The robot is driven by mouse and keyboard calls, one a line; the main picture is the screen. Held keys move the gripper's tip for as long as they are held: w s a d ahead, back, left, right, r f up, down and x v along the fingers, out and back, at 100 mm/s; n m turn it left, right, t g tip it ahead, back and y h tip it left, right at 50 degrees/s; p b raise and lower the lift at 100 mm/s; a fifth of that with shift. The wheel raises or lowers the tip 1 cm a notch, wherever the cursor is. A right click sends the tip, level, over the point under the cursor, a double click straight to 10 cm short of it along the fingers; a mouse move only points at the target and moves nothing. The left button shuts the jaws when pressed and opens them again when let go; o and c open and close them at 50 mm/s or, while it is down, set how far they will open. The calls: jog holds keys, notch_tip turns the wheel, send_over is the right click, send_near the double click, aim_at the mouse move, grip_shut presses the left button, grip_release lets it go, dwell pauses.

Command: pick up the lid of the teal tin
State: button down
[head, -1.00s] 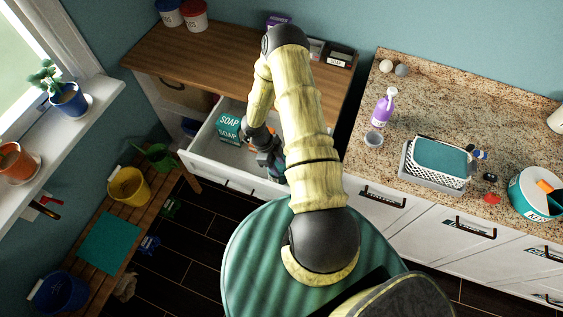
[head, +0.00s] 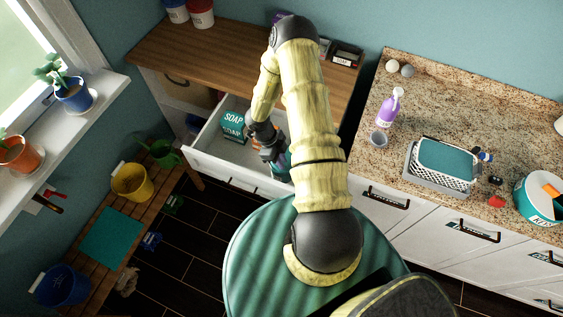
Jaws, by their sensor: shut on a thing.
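My gripper (head: 273,155) reaches down over the open white drawer (head: 212,152), at its right front part. It is shut on a teal thing (head: 284,163), of which only a small part shows beside the dark fingers. This looks like the teal tin with its lid, but the arm hides most of it. I cannot tell the lid from the tin body, or whether they are apart. A teal soap box (head: 232,124) stands in the same drawer, left of my gripper.
A wooden top (head: 205,50) lies behind the drawer. A striped green round top (head: 255,260) is in front.

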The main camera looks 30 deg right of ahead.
notch_tip(320, 180, up, 8)
jog(key=shift+r+b, duration=0.25)
jog(key=shift+b, duration=0.75)
